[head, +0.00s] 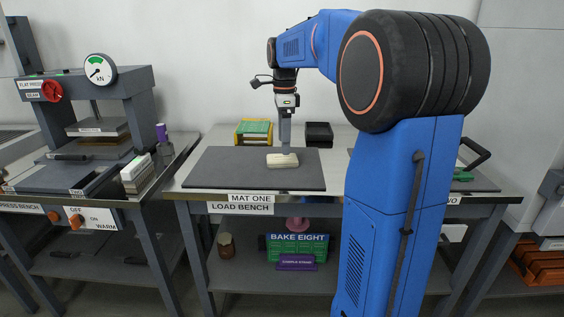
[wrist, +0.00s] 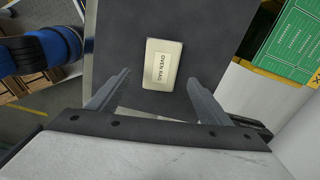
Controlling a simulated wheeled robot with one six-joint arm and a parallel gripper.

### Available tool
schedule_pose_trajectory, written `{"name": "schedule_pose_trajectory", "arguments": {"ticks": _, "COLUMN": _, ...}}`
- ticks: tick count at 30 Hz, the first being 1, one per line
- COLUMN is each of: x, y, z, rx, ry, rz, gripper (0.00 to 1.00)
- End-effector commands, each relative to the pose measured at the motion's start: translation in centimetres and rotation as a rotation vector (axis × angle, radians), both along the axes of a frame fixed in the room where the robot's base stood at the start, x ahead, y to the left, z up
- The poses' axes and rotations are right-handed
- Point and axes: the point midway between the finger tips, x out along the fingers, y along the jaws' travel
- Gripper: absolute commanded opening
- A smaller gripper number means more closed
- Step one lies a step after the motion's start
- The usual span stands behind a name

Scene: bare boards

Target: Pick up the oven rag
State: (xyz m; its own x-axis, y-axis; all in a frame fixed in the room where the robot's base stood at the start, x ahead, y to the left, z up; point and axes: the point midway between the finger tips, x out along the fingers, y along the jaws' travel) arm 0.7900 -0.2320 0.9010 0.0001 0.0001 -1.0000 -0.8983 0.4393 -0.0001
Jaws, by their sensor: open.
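The oven rag (head: 283,160) is a cream-coloured folded pad lying flat on the dark grey mat (head: 225,172) of the load bench. In the wrist view the oven rag (wrist: 162,64) shows its "OVEN RAG" label and lies beyond the fingertips, roughly between their lines. My gripper (head: 285,145) points down above the mat, close to the rag in the head view. In the wrist view my gripper (wrist: 158,82) has its two fingers spread wide with nothing between them. I cannot tell the exact height of the fingertips above the rag.
A yellow and green box (head: 253,132) and a black box (head: 319,133) stand behind the mat. A press (head: 95,105) stands on the left bench, with a stack of pale blocks (head: 136,174) beside it. The mat around the rag is clear.

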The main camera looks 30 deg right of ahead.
Motion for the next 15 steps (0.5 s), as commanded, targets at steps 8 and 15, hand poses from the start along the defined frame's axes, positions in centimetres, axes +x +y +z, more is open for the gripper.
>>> {"name": "schedule_pose_trajectory", "arguments": {"ticks": 8, "x": 0.2, "y": 0.3, "z": -2.2, "rx": 0.001, "ry": 0.003, "rz": 0.000, "gripper": 0.73}}
{"name": "schedule_pose_trajectory", "arguments": {"ticks": 15, "x": 0.4, "y": 0.5, "z": -5.1, "rx": 0.000, "ry": 0.001, "rz": 0.000, "gripper": 0.73}}
